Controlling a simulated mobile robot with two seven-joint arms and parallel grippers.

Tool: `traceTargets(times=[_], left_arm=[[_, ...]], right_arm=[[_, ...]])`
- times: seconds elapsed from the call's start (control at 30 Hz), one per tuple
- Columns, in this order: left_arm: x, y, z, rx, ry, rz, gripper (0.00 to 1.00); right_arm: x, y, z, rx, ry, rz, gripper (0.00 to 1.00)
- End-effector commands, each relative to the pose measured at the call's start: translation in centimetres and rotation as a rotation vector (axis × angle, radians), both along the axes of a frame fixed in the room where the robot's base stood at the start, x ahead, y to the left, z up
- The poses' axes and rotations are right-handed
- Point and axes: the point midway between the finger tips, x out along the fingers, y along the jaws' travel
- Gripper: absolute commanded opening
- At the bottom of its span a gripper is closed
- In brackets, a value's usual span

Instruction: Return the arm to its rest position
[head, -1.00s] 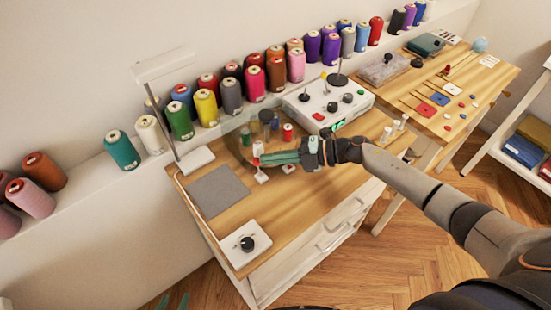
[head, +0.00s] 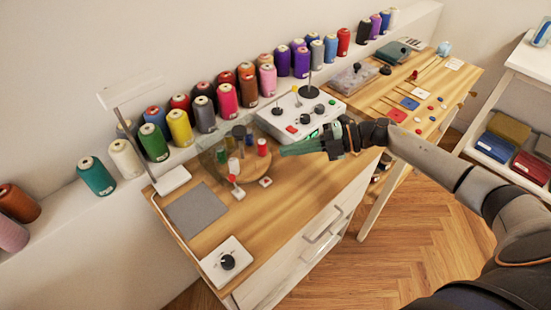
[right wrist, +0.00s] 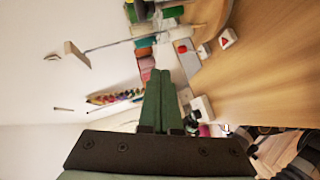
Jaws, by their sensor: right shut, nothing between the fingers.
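My right gripper (head: 284,151) reaches in from the right over the wooden worktable (head: 292,200) in the head view. Its green fingers are closed together and hold nothing; they point left, beside a small red spool (head: 263,147). In the right wrist view the closed fingers (right wrist: 160,75) show against the wall and table. My left gripper is not in the head view.
Several thread spools (head: 180,128) line the wall ledge. A white control box (head: 298,115), a lamp (head: 172,180), a grey mat (head: 196,209) and a white knob box (head: 227,262) stand on the table. A white shelf (head: 515,90) is at the right. The floor in front is clear.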

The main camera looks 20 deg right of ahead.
Motion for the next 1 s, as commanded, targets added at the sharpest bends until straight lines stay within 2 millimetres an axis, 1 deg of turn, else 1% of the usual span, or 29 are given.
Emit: traceTargets(times=[0.17,0.67,0.77,0.87,0.9,1.0], left_arm=[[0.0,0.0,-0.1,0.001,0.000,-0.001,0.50],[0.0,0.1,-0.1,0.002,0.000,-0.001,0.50],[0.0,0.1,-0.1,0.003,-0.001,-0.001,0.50],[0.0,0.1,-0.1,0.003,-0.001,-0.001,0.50],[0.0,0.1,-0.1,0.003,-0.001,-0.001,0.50],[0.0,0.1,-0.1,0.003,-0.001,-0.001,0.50]], right_arm=[[-0.2,-0.7,0.5,0.000,0.001,0.000,0.00],[-0.2,-0.6,0.5,0.003,0.000,-0.001,0.00],[0.1,0.3,0.6,0.031,-0.011,-0.025,0.00],[0.8,2.2,1.1,0.104,-0.032,-0.101,0.00],[1.2,3.1,1.3,0.147,-0.038,-0.149,0.00],[2.1,4.9,2.2,0.265,-0.040,-0.305,0.00]])
